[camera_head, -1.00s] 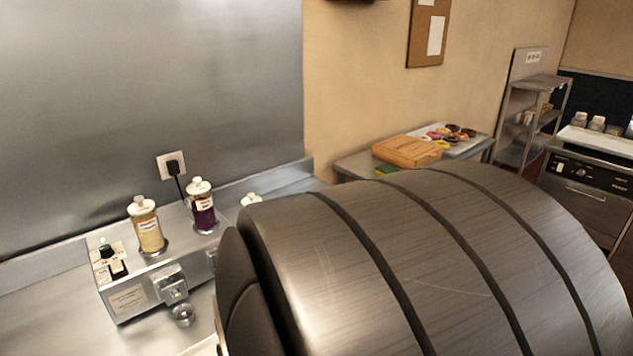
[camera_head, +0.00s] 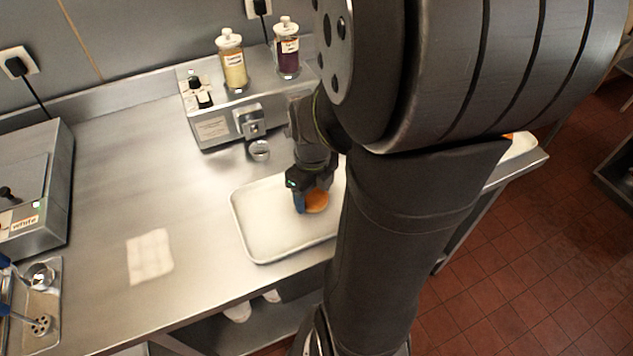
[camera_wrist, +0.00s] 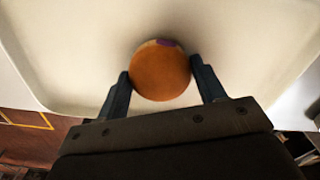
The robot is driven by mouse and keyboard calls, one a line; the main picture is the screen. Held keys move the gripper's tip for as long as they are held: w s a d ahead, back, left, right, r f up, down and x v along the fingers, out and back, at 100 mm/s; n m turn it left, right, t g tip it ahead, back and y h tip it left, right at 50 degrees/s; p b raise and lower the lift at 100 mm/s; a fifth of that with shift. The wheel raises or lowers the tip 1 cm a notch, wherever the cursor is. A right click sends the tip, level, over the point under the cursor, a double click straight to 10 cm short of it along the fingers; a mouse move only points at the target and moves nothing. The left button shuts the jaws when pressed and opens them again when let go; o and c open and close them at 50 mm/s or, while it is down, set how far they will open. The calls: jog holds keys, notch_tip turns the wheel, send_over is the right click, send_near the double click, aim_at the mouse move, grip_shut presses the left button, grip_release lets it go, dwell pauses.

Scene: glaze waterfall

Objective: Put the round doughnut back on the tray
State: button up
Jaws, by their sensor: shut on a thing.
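The round doughnut (camera_wrist: 160,73) is orange-brown with a small purple patch at its far edge in the wrist view. In the head view the doughnut (camera_head: 317,202) shows beside my fingers, over the white tray (camera_head: 258,246). My gripper (camera_wrist: 162,84) is shut on the doughnut, with one dark blue finger on each side. In the head view my gripper (camera_head: 308,202) points down within the tray's outline. The tray also fills most of the wrist view (camera_wrist: 60,50). I cannot tell whether the doughnut touches the tray. My arm hides the tray's right part.
A dispenser unit (camera_head: 215,127) with a yellow bottle (camera_head: 233,66) and a purple bottle (camera_head: 287,52) stands behind the tray. A folded white cloth (camera_head: 150,256) lies to the left. A metal box labelled white (camera_head: 40,190) stands far left.

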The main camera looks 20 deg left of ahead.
aim_at(313, 193)
jog(key=o, duration=1)
jog(key=shift+f, duration=0.1)
notch_tip(313, 193, up, 12)
jog(key=shift+r, duration=0.2)
notch_tip(313, 193, down, 12)
jog(key=shift+f, duration=0.2)
jog(key=shift+r, duration=1.1)
jog(key=shift+f, duration=0.15)
